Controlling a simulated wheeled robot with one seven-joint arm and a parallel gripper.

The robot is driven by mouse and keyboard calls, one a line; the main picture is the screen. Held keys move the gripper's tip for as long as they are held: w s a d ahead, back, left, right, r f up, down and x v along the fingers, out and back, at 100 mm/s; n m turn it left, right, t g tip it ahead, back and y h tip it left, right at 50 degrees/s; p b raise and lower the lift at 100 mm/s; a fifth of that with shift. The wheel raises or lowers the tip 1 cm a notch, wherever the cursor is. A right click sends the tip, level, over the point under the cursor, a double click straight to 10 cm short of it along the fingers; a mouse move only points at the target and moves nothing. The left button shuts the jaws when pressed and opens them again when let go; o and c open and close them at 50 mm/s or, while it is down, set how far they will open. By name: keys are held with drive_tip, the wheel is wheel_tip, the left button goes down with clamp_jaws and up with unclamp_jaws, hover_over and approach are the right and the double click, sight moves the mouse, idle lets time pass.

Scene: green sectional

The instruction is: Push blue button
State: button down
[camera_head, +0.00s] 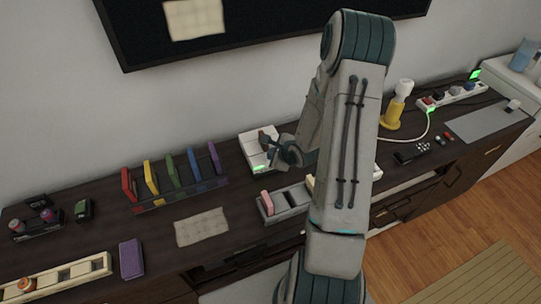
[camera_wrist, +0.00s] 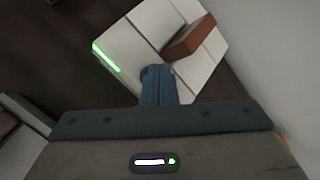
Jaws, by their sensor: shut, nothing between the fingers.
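A white panel (camera_head: 257,150) lies on the dark cabinet, with a green light at its front edge. It also shows in the wrist view (camera_wrist: 140,28), with thin lines dividing its top and a raised red-brown block (camera_wrist: 188,38) on it. I cannot make out a blue button on the panel; my gripper and arm cover part of it. My gripper (camera_head: 268,142) is over the panel, fingers shut and empty. In the wrist view its blue-grey fingers (camera_wrist: 158,84) overlap the panel's near part. I cannot tell whether they touch it.
A grey tray (camera_head: 270,214) with a pink block stands in front of the panel. A rack of coloured books (camera_head: 180,185) stands left, beside a cloth (camera_head: 202,227). A yellow lamp (camera_head: 393,113) and a power strip (camera_head: 452,96) are right. A wall screen (camera_head: 280,35) hangs behind.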

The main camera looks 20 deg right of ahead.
drive_tip(key=shift+r+p, duration=0.45)
wheel_tip(320, 180, up, 6)
drive_tip(key=p, duration=0.6)
idle(0.4)
